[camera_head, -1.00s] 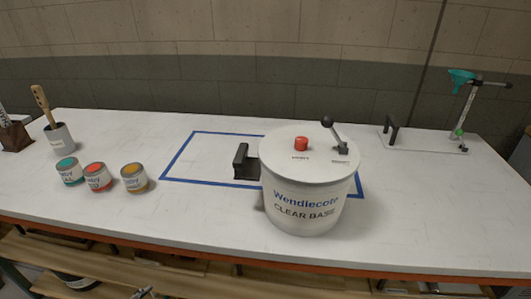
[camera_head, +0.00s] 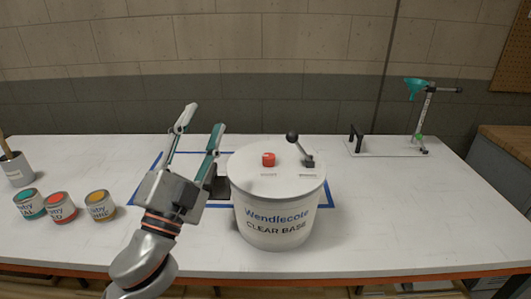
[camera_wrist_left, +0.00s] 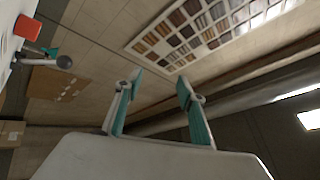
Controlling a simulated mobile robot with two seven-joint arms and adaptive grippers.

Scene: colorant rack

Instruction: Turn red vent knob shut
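The red vent knob (camera_head: 268,159) sits on the lid of the white Wendlecote clear base bucket (camera_head: 270,212). A black ball-ended lever (camera_head: 299,149) stands on the lid to its right. My left gripper (camera_head: 203,120) is raised to the left of the bucket, fingers pointing up, open and empty, and apart from the knob. In the left wrist view, the open fingers (camera_wrist_left: 157,85) have nothing between them. The red knob (camera_wrist_left: 27,27) and lever ball (camera_wrist_left: 64,62) show at that view's left edge. My right gripper is not in view.
Several small paint cans (camera_head: 61,208) and a grey cup (camera_head: 16,168) stand at the left. A black bracket (camera_head: 217,187) is beside the bucket, within the blue tape outline (camera_head: 143,190). A stand with a teal funnel (camera_head: 415,88) is at the back right.

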